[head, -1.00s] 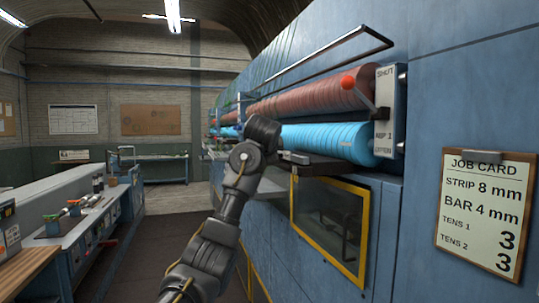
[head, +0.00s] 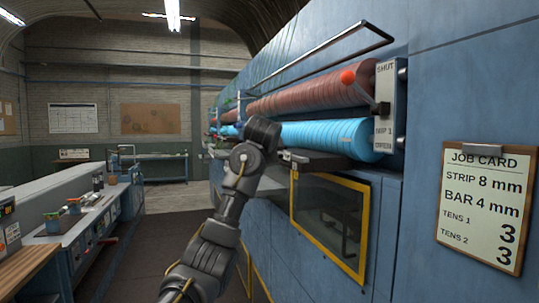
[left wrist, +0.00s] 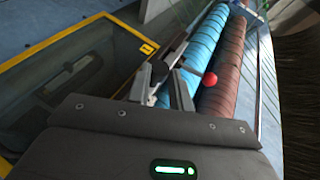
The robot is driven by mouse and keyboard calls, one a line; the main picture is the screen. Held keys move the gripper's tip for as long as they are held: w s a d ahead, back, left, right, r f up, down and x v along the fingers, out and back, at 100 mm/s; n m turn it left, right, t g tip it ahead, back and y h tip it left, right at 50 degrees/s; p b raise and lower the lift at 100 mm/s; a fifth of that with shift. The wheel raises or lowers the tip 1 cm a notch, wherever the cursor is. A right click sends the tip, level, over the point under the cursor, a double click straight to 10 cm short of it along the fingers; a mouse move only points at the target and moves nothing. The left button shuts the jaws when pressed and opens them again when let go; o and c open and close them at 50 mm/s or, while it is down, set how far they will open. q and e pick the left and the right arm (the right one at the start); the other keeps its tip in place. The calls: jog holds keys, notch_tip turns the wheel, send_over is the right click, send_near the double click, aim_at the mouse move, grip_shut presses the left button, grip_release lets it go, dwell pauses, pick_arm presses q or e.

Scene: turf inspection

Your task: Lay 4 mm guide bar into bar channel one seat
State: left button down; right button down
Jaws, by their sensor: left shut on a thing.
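My left gripper (left wrist: 163,82) is shut in the left wrist view. A small dark piece (left wrist: 160,70), probably the guide bar, shows between its fingertips, but its outline and length are unclear. In the head view my left arm reaches to the blue machine, and its wrist is in front of the blue roller (head: 325,136), with the fingers mostly hidden. The dark ledge (head: 325,163) runs below that roller. I cannot pick out the bar channel or its seat one. The job card (head: 484,208) reads BAR 4 mm. My right gripper is not in view.
A red-brown roller (head: 310,98) lies above the blue one. A red-knobbed lever (head: 347,77) stands by the nip plate (head: 385,105). A yellow-framed window (head: 330,220) is below the ledge. A bench (head: 75,225) stands left, across a clear dark floor.

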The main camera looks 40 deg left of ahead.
pick_arm(q)
jog(key=shift+f, duration=0.25)
jog(key=c, duration=1.2)
grip_release()
jog(key=shift+f, duration=0.1)
jog(key=shift+s, duration=0.1)
jog(key=b+v, duration=0.5)
jog(key=v, duration=0.5)
jog(key=shift+s+d+r, duration=0.15)
jog(key=shift+s+r, duration=0.05)
jog(key=shift+s, duration=0.1)
